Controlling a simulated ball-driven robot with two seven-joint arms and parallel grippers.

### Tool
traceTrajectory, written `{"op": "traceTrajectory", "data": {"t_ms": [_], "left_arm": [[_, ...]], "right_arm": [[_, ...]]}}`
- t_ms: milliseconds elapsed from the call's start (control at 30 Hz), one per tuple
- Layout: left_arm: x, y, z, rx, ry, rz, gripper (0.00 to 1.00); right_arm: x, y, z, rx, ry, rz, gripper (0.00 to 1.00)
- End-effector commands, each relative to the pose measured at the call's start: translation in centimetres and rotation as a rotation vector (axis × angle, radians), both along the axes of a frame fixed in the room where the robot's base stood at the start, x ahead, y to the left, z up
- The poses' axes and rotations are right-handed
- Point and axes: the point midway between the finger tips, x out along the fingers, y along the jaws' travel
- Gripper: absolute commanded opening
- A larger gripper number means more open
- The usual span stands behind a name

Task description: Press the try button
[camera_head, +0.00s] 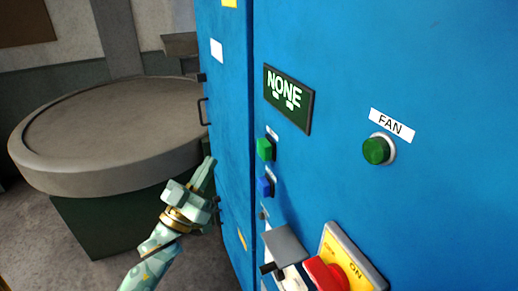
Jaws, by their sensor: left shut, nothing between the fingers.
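A blue cabinet (345,60) fills the right of the head view. Below its dark display (288,98), which reads NONE, are a square green button (265,149) and a square blue button (264,187). Each has a small label too small to read, so I cannot tell which is the try button. My left gripper (210,161) is shut and empty, pointing up, left of the two buttons and in front of the cabinet's left part. It appears apart from both buttons. My right gripper is not in view.
A round green button (376,150) sits under a FAN label (391,125). Lower down are a red knob (326,275) on a yellow plate (352,262) and a grey block (284,245) jutting out. A large round grey table (110,120) stands at left.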

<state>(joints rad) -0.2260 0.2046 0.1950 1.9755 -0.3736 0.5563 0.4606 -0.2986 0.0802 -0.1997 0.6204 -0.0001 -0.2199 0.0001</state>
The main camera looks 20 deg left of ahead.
Motion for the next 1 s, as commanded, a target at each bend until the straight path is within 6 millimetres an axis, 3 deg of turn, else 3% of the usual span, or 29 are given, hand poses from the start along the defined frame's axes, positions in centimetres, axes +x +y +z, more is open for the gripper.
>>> {"op": "traceTrajectory", "data": {"t_ms": [367, 1000], "left_arm": [[0.5, -0.3, -0.1, -0.001, 0.001, 0.002, 0.00], [6.3, -5.2, -0.1, -0.001, 0.002, 0.002, 0.00]], "right_arm": [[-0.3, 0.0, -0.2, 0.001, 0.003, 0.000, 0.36], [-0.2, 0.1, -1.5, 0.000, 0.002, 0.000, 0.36]]}}
